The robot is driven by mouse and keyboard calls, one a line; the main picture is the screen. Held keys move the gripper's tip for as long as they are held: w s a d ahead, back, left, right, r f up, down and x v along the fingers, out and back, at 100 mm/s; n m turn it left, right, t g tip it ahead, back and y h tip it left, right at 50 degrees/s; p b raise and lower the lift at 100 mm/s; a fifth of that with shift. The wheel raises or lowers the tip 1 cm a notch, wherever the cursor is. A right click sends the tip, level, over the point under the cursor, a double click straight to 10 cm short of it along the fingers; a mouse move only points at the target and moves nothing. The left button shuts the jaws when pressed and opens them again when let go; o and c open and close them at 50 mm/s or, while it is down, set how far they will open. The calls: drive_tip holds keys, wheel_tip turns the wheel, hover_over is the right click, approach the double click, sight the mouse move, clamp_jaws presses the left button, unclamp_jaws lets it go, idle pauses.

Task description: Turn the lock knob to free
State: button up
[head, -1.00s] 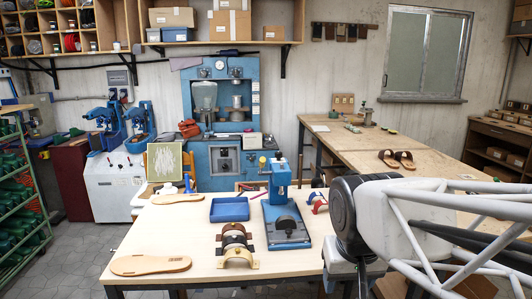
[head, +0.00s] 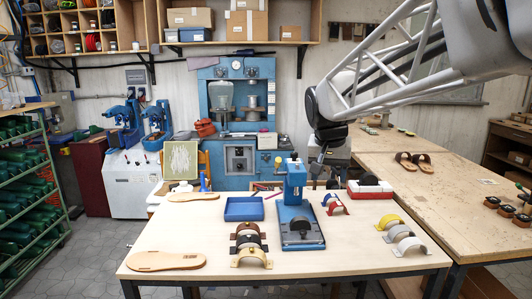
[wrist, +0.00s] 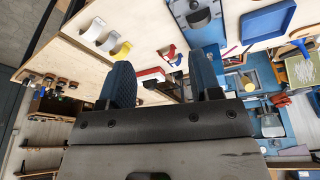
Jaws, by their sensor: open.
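The blue hand press (head: 300,228) stands on the pale bench, upright, with a dark rounded form on its base plate. Its blue head (head: 294,172) is at the back. I cannot make out which small part is the lock knob. In the wrist view the press base (wrist: 197,18) shows at the top, partly cut off. My gripper (wrist: 162,82) is open, with two dark blue ridged fingers and nothing seen between them. In the head view, my gripper hangs behind and right of the press head, above the bench's back edge; its fingertips are not clear there.
A blue tray (head: 244,209) lies left of the press, with brown and cream straps (head: 250,244) in front. The bench's front right is clear.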

drive_tip(key=w+a+r+m, duration=0.2)
drive_tip(key=w+m, duration=0.1)
drive_tip(key=w, duration=1.9)
drive_tip(key=m+h, duration=0.2)
approach(294, 157)
drive_tip(key=shift+w+d+t, duration=0.3)
drive_tip(key=shift+w+d, duration=0.1)
drive_tip(key=shift+w, duration=0.3)
drive_tip(key=shift+f, duration=0.2)
drive_tip(key=shift+x, duration=3.8)
drive_tip(key=c, duration=0.9)
